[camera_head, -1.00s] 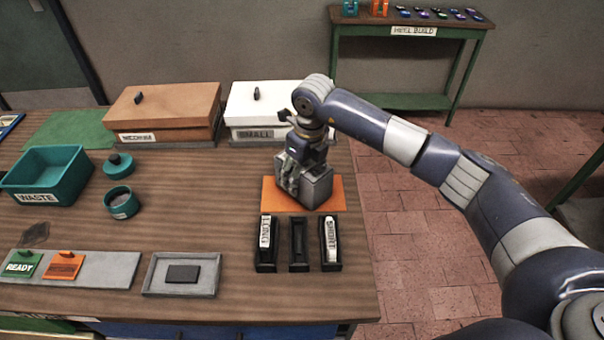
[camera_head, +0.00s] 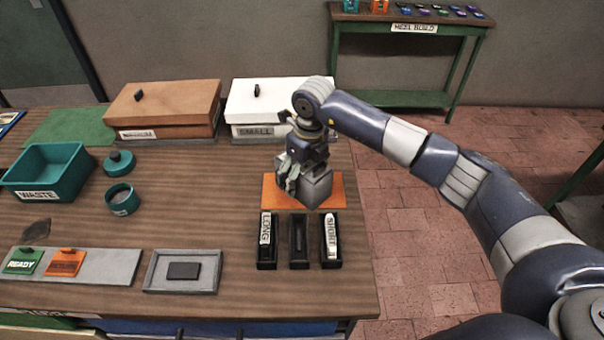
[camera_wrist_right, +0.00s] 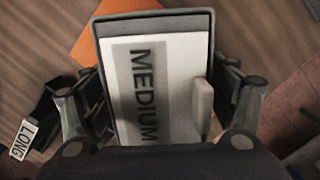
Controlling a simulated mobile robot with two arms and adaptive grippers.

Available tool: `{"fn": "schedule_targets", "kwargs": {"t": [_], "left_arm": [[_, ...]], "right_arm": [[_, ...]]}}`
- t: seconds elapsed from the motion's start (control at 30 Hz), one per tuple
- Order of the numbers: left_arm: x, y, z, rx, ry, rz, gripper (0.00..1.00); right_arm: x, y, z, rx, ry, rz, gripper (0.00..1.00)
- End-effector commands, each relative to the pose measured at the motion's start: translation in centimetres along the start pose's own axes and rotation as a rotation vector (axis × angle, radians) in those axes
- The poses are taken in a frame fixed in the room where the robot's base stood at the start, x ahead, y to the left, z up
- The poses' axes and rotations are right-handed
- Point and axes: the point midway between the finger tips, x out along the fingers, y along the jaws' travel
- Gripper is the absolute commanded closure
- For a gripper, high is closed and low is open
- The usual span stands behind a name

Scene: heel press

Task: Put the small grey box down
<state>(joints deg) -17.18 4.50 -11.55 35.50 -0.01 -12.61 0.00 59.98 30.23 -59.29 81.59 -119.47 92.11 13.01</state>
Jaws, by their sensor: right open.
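The small grey box (camera_head: 318,188) is upright on the orange mat (camera_head: 335,198) at the right end of the bench, and appears to rest on it. Its top shows in the right wrist view (camera_wrist_right: 178,80), with a white panel marked MEDIUM and a small pale raised handle. My right gripper (camera_head: 289,178) is over the box from above and hides part of it. In the wrist view its fingers stand on both sides of the box, open. Whether either finger still touches the box is hard to tell. My left gripper is not in view.
Black holders (camera_head: 298,242), two labelled LONG and SHORT, stand close in front of the mat. A white SMALL box (camera_head: 270,100) and a brown MEDIUM box (camera_head: 165,103) stand behind. A grey tray (camera_head: 182,283) lies front left. Bare bench lies left of the mat.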

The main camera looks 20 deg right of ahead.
Motion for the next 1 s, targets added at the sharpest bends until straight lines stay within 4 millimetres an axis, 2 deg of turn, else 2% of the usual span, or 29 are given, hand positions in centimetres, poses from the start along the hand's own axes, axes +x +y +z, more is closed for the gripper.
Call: {"fn": "schedule_targets", "kwargs": {"t": [0.17, 0.4, 0.53, 0.7, 1.0], "left_arm": [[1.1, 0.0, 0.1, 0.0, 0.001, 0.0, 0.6], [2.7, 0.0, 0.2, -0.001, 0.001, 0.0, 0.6], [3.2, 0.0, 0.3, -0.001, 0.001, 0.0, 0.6], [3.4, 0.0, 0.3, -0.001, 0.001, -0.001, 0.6], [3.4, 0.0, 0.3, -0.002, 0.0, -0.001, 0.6]], "right_arm": [[-2.8, -0.1, 0.1, -0.003, -0.007, -0.003, 0.21], [-8.1, -0.1, 0.1, 0.0, -0.006, -0.003, 0.21], [-10.3, 0.0, 0.1, -0.001, -0.004, -0.002, 0.21], [-11.8, 0.0, 0.0, 0.0, -0.002, -0.001, 0.21], [-12.1, 0.0, 0.0, 0.0, 0.0, 0.0, 0.21]]}}
